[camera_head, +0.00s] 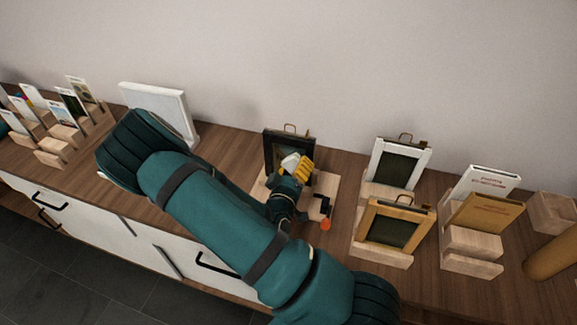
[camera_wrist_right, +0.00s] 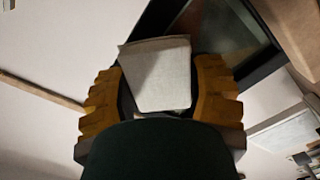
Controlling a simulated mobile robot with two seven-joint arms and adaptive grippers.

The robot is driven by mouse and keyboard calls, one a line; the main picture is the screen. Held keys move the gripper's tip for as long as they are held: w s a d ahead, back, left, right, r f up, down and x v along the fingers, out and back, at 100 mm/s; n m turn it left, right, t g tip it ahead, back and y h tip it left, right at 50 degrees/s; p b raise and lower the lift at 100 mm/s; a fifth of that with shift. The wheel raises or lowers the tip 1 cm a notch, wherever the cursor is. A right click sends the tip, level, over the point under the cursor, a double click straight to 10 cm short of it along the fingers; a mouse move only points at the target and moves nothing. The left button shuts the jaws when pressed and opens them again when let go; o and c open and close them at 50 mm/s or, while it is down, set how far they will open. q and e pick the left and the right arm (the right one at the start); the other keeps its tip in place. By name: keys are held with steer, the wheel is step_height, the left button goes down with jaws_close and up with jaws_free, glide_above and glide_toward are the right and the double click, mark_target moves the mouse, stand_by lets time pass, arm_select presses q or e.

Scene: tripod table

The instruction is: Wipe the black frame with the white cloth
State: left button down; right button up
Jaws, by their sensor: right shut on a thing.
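The black frame (camera_head: 274,138) stands upright on a light wooden base (camera_head: 326,183) near the middle of the sideboard. My right gripper (camera_head: 297,167) is in front of it, with yellow fingers shut on the white cloth (camera_head: 289,163). In the right wrist view the cloth (camera_wrist_right: 160,75) sits between the two yellow fingers (camera_wrist_right: 160,92). The black frame (camera_wrist_right: 262,70) shows behind it at the upper right. The cloth is at or very close to the frame; I cannot tell whether they touch. The gripper hides the frame's lower part. My left gripper is not in view.
A white frame (camera_head: 378,151) and a wooden frame (camera_head: 368,225) stand in holders to the right, with books (camera_head: 483,212) beyond. A white panel (camera_head: 160,104) and several cards (camera_head: 68,103) stand left. A small orange-tipped item (camera_head: 326,224) lies by the base.

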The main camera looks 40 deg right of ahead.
mark_target(275, 157)
steer(key=shift+s+d, duration=0.15)
steer(key=shift+s, duration=0.1)
steer(key=shift+w+a+p, duration=0.1)
steer(key=shift+w+a, duration=0.45)
steer(key=shift+w, duration=0.5)
steer(key=shift+w+a+p, duration=0.15)
steer(key=shift+w+a, duration=0.35)
steer(key=shift+w, duration=0.55)
steer(key=shift+w+a+p, duration=0.1)
steer(key=shift+w+a, duration=0.45)
steer(key=shift+w, duration=0.5)
steer(key=shift+a, duration=0.1)
steer(key=shift+v, duration=2.9)
steer(key=shift+s, duration=0.1)
steer(key=shift+v, duration=1.45)
